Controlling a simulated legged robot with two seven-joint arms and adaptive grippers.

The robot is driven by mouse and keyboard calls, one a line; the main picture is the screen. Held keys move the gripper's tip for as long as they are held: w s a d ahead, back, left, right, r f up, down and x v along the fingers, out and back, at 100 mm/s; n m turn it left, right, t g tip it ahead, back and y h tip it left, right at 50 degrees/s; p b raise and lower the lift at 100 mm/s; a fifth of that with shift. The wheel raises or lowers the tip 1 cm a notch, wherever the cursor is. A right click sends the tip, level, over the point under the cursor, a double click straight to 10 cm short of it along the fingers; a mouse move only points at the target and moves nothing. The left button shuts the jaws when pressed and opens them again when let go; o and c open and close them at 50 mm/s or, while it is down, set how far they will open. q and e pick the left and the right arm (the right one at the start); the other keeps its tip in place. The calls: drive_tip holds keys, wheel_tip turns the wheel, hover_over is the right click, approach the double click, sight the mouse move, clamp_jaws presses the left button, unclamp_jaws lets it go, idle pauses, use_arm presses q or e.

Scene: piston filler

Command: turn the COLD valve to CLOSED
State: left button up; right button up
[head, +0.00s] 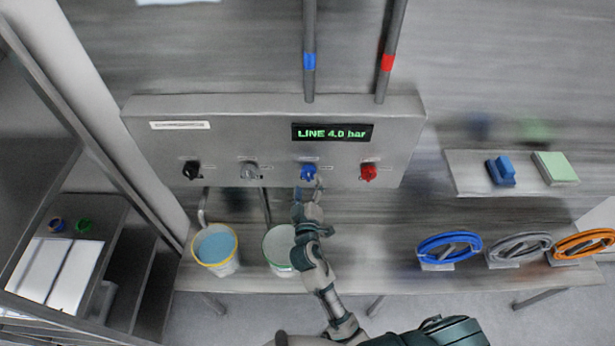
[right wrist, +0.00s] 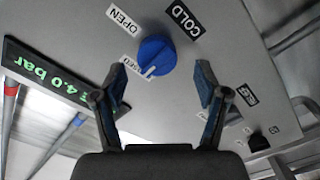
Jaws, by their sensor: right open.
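The COLD valve is a blue knob (head: 308,173) on the grey panel's front, below the pressure display. In the right wrist view the knob (right wrist: 157,55) has a white pointer mark at its lower left edge, near a label ending in "SED" (right wrist: 131,61) that a finger partly covers. The OPEN label (right wrist: 123,21) is at upper left and the COLD label (right wrist: 183,20) at upper right. My right gripper (head: 307,191) is open and empty just in front of the knob; its fingertips (right wrist: 160,74) are spread to either side, apart from it. My left gripper is not in view.
The display (head: 333,132) reads LINE 4.0 bar. A red knob (head: 368,173) is right of the blue one; grey (head: 249,172) and black (head: 191,171) knobs are left. Two buckets (head: 216,250) and coiled hoses (head: 449,247) sit on the bench below. Pipes rise above the panel.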

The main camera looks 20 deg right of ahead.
drive_tip(key=v, duration=0.8)
drive_tip(key=shift+a, duration=0.1)
drive_tip(key=a+f+n+g+y+b, duration=0.2)
drive_tip(key=a+f+g+y, duration=0.15)
drive_tip(key=f, duration=1.75)
drive_tip(key=s+f+g+y+b, duration=0.1)
drive_tip(key=s+f+g, duration=0.15)
drive_tip(key=f, duration=0.75)
drive_tip(key=s+f+g+y, duration=0.15)
drive_tip(key=s+f, duration=0.25)
drive_tip(key=f, duration=0.6)
drive_tip(key=s+d+f+m+g+b, duration=0.1)
drive_tip(key=s+d+f+g, duration=0.1)
drive_tip(key=s+f, duration=0.5)
drive_tip(key=s+d+f+g+b, duration=0.1)
drive_tip(key=s+d+f+g, duration=0.15)
drive_tip(key=s+f, duration=0.5)
drive_tip(key=s+d+f+m+g, duration=0.1)
drive_tip(key=s+d+f, duration=0.2)
drive_tip(key=s, duration=0.3)
drive_tip(key=s+d+f+m+g+b, duration=0.1)
drive_tip(key=s+d+f+m+g, duration=0.1)
drive_tip(key=s+d+f, duration=0.2)
drive_tip(key=s+d+f+m+g+h+b, duration=0.1)
drive_tip(key=s+d+f, duration=0.3)
drive_tip(key=s+f, duration=0.3)
drive_tip(key=s, duration=0.3)
drive_tip(key=shift+m, duration=0.3)
